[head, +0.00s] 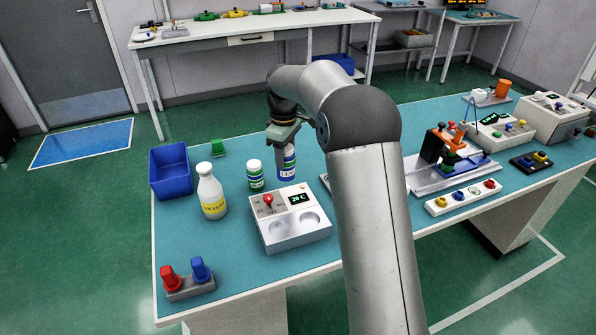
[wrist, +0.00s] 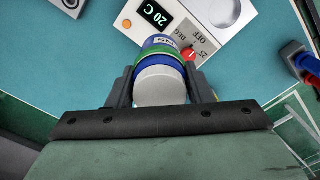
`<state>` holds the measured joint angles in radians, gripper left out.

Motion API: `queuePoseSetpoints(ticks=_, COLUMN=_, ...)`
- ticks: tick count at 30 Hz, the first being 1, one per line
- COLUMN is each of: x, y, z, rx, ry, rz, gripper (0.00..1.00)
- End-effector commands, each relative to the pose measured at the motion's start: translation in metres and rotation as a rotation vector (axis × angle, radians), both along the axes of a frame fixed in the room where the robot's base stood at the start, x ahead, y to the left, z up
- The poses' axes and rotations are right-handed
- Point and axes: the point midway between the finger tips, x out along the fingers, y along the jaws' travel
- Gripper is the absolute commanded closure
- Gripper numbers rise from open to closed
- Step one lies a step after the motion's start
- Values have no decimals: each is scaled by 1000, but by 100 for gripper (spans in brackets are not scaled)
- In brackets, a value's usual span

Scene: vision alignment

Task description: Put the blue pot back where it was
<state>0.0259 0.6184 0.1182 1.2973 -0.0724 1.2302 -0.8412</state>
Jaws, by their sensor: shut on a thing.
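The blue pot (head: 289,168) is a small cylinder with blue and white bands, behind the white heater box (head: 292,237). My gripper (head: 283,148) points down and is shut on the pot from above. In the wrist view the pot (wrist: 160,80) sits upright between both fingers (wrist: 158,72), with its grey-white lid facing me and a green band below. I cannot tell whether its base touches the table. The heater box has two round recesses, both empty, a red knob and a display reading 20 C. A green and white pot (head: 256,176) stands just left of the blue pot.
A white bottle (head: 212,195) with a yellow label and a blue bin (head: 170,172) stand left. A red and blue switch block (head: 188,284) is at the front left. My arm hides part of the table's middle; machines and button boxes (head: 463,197) stand right.

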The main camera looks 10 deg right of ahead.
Motion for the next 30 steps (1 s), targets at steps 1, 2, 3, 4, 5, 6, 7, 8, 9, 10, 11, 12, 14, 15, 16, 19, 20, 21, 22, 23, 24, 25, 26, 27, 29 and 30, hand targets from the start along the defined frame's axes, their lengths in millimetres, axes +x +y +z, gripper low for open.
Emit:
queuePoseSetpoints(ticks=1, x=8, y=1, z=-3, rx=0, ry=2, rz=-1, gripper=84)
queuePoseSetpoints(ticks=2, x=14, y=0, z=-5, rx=1, ry=2, rz=-1, gripper=84)
queuePoseSetpoints(ticks=3, x=22, y=-2, z=-8, rx=0, ry=2, rz=-2, gripper=84)
queuePoseSetpoints(ticks=4, x=29, y=-4, z=-11, rx=0, ry=2, rz=-2, gripper=84)
queuePoseSetpoints(ticks=5, x=36, y=-6, z=-15, rx=0, ry=2, rz=-2, gripper=84)
queuePoseSetpoints(ticks=6, x=46, y=-8, z=-19, rx=0, ry=1, rz=-2, gripper=84)
queuePoseSetpoints(ticks=7, x=53, y=-10, z=-22, rx=1, ry=1, rz=-2, gripper=84)
queuePoseSetpoints(ticks=8, x=59, y=-12, z=-25, rx=0, ry=1, rz=-2, gripper=84)
queuePoseSetpoints(ticks=9, x=68, y=-14, z=-29, rx=0, ry=2, rz=-3, gripper=84)
queuePoseSetpoints(ticks=10, x=74, y=-15, z=-31, rx=1, ry=1, rz=-2, gripper=84)
queuePoseSetpoints(ticks=11, x=80, y=-16, z=-34, rx=1, ry=1, rz=-2, gripper=84)
queuePoseSetpoints(ticks=12, x=88, y=-18, z=-38, rx=0, ry=1, rz=-2, gripper=84)
queuePoseSetpoints(ticks=14, x=97, y=-20, z=-52, rx=0, ry=4, rz=-1, gripper=84)
queuePoseSetpoints(ticks=15, x=102, y=-21, z=-61, rx=0, ry=4, rz=-1, gripper=84)
queuePoseSetpoints(ticks=16, x=107, y=-22, z=-65, rx=0, ry=2, rz=-1, gripper=84)
queuePoseSetpoints(ticks=19, x=118, y=-25, z=-80, rx=0, ry=1, rz=-1, gripper=84)
queuePoseSetpoints(ticks=20, x=120, y=-25, z=-82, rx=0, ry=0, rz=-1, gripper=84)
queuePoseSetpoints(ticks=21, x=123, y=-26, z=-85, rx=0, ry=0, rz=-1, gripper=84)
queuePoseSetpoints(ticks=22, x=125, y=-26, z=-86, rx=0, ry=-1, rz=-1, gripper=84)
queuePoseSetpoints(ticks=23, x=126, y=-26, z=-88, rx=0, ry=-1, rz=-1, gripper=84)
queuePoseSetpoints(ticks=24, x=127, y=-27, z=-89, rx=-1, ry=-1, rz=-1, gripper=84)
queuePoseSetpoints(ticks=25, x=127, y=-27, z=-90, rx=-1, ry=-1, rz=-1, gripper=84)
queuePoseSetpoints(ticks=26, x=128, y=-27, z=-91, rx=-1, ry=-1, rz=0, gripper=84)
queuePoseSetpoints(ticks=27, x=129, y=-27, z=-92, rx=0, ry=0, rz=0, gripper=84)
queuePoseSetpoints(ticks=29, x=130, y=-28, z=-95, rx=0, ry=0, rz=0, gripper=84)
queuePoseSetpoints(ticks=30, x=132, y=-28, z=-97, rx=0, ry=0, rz=0, gripper=84)
